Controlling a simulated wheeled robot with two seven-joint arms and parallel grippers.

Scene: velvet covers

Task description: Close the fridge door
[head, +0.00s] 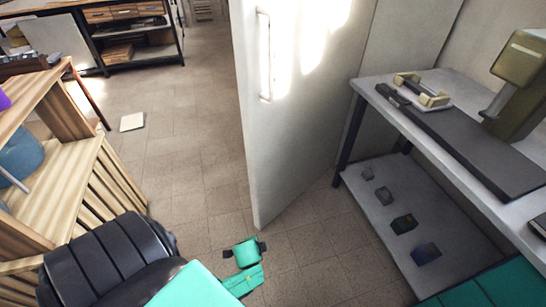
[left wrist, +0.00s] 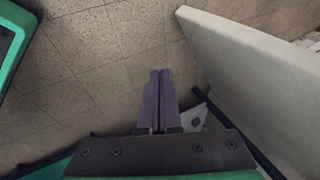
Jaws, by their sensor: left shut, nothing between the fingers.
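The fridge door (head: 300,110) is a tall white panel standing in the middle of the head view, with its near lower corner over the tiled floor. A long vertical handle (head: 264,55) is on its face near the left edge. The door appears to stand open; the fridge interior is not visible. In the left wrist view, a pale panel (left wrist: 250,65), which looks like the door, slants along the right. My left gripper (left wrist: 160,73) has its two purple fingers together, empty, left of that panel with a visible gap. My right gripper is not in view.
A white table (head: 465,95) with a lower shelf (head: 375,205) stands close to the door's right. A striped wooden shelf unit (head: 75,185) is at the left. A pale flat square (head: 132,121) lies on the floor. Tiled floor (head: 190,150) left of the door is mostly clear.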

